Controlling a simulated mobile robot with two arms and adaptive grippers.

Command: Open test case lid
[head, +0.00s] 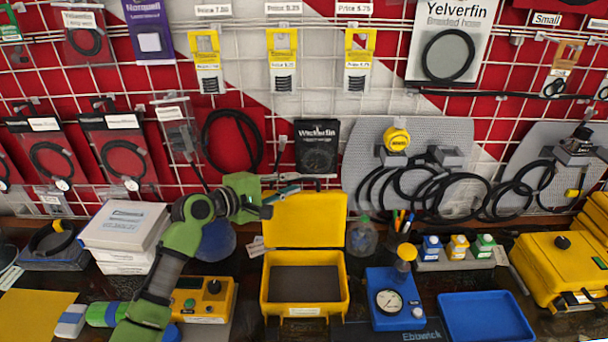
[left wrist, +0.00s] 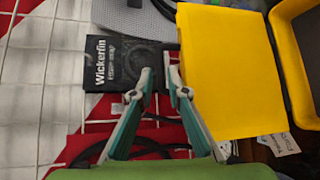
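The yellow test case (head: 304,309) stands on the bench in the middle of the head view, with dark foam inside. Its lid (head: 318,222) is raised and stands upright at the back of the case. In the left wrist view the lid (left wrist: 225,70) is a large yellow panel, with the case's body (left wrist: 281,18) at the right edge. My left gripper (head: 283,190) is at the lid's upper left corner. In the left wrist view its fingers (left wrist: 163,84) are a little apart, with nothing between them, beside the lid's edge. I cannot tell whether they touch it. My right gripper is not in view.
A blue device with a gauge (head: 390,300) and a blue tray (head: 487,316) are right of the case. A yellow box (head: 203,298) and stacked white boxes (head: 124,226) are left. A wire grid with hanging packages, including a Wickerfin pack (head: 316,148), is behind.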

